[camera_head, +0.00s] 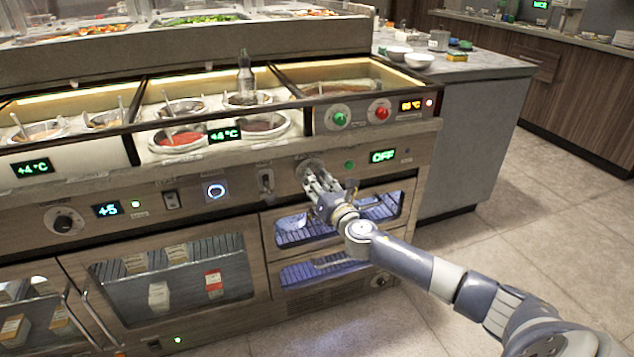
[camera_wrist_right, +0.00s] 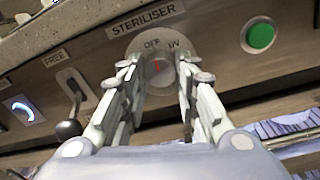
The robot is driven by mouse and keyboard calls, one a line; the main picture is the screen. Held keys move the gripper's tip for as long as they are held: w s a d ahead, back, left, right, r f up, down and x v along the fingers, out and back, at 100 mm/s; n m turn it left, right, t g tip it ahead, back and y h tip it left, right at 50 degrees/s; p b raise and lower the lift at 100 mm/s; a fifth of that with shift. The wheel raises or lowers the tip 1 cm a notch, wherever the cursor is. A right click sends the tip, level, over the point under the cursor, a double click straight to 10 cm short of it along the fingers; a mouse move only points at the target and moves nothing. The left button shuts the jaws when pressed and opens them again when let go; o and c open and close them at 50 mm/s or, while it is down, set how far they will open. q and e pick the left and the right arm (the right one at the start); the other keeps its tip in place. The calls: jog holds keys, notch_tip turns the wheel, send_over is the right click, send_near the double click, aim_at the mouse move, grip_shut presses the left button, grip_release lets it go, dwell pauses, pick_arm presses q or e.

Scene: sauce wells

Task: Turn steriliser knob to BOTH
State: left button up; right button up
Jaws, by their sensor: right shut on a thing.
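The steriliser knob (camera_wrist_right: 159,73) is a pale round knob with a red mark, on a round dial plate (camera_wrist_right: 150,35) under the STERILISER label. OFF and UV can be read on the plate; the rest of the lettering is hidden. The red mark points up, near OFF. My right gripper (camera_wrist_right: 156,66) has a finger on each side of the knob and is shut on it. In the head view my right gripper (camera_head: 314,182) reaches the panel and mostly covers the knob. The display (camera_head: 383,156) to its right reads OFF in green. My left gripper is not in view.
A green button (camera_wrist_right: 260,36) sits right of the dial. A lever (camera_wrist_right: 69,128) with a FREE label and a blue-lit ring button (camera_wrist_right: 23,109) are to the left. Below the panel are glass-fronted drawers (camera_head: 283,240) with bar handles. Floor is open at right.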

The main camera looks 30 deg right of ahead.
pick_arm(q)
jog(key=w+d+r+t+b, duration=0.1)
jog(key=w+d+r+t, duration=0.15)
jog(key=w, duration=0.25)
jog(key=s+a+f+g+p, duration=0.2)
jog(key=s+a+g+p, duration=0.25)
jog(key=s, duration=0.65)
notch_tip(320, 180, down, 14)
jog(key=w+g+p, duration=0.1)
jog(key=p, duration=0.2)
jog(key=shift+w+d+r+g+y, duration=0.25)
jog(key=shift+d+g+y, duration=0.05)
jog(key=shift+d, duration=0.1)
pick_arm(e)
jog(key=shift+a+f+m+h, duration=0.1)
jog(key=shift+m+h, duration=0.35)
jog(key=shift+m, duration=7.15)
jog(key=shift+a+m+h, duration=0.1)
jog(key=shift+m+h, duration=0.35)
jog(key=shift+m, duration=7.15)
